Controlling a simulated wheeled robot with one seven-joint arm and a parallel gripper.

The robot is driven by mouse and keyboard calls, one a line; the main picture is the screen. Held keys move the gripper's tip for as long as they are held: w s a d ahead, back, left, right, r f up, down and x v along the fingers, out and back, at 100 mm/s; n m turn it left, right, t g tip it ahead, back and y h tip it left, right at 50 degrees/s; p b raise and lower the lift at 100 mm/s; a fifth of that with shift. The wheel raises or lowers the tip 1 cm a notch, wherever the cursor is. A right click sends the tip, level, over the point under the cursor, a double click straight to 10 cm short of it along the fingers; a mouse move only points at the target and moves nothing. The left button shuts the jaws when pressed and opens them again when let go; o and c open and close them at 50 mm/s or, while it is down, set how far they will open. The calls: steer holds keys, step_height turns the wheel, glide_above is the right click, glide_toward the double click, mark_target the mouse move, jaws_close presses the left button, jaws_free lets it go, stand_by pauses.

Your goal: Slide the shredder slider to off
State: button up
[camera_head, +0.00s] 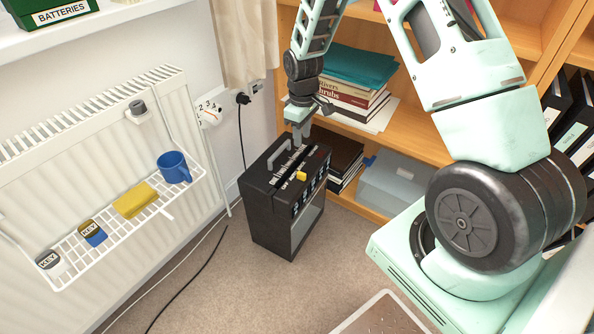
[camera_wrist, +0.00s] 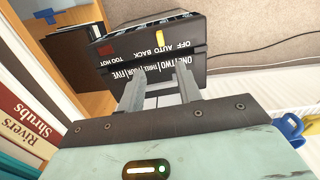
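The black shredder (camera_head: 268,212) stands on the carpet beside the radiator, with a handle and white lettering on its top. Its yellow slider (camera_head: 301,176) sits on the front top edge, beside the printed words OFF, AUTO and BACK. The slider also shows in the wrist view (camera_wrist: 159,38), near the top middle; I cannot tell exactly which word it is set at. My gripper (camera_head: 301,137) is above the rear of the shredder top, behind the slider and apart from it. In the wrist view its two fingers (camera_wrist: 160,88) are spread with nothing between them.
A wooden bookcase (camera_head: 415,128) with books (camera_head: 345,95) and a plastic box (camera_head: 394,183) stands close behind and right. The radiator's wire rack (camera_head: 150,212) holds a blue mug (camera_head: 174,167) and yellow sponge (camera_head: 135,200). Carpet is free in front, with cables on the left.

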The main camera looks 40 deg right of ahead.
mark_target(301, 173)
step_height(301, 173, down, 15)
steer(key=b, duration=0.3)
steer(key=shift+r, duration=0.1)
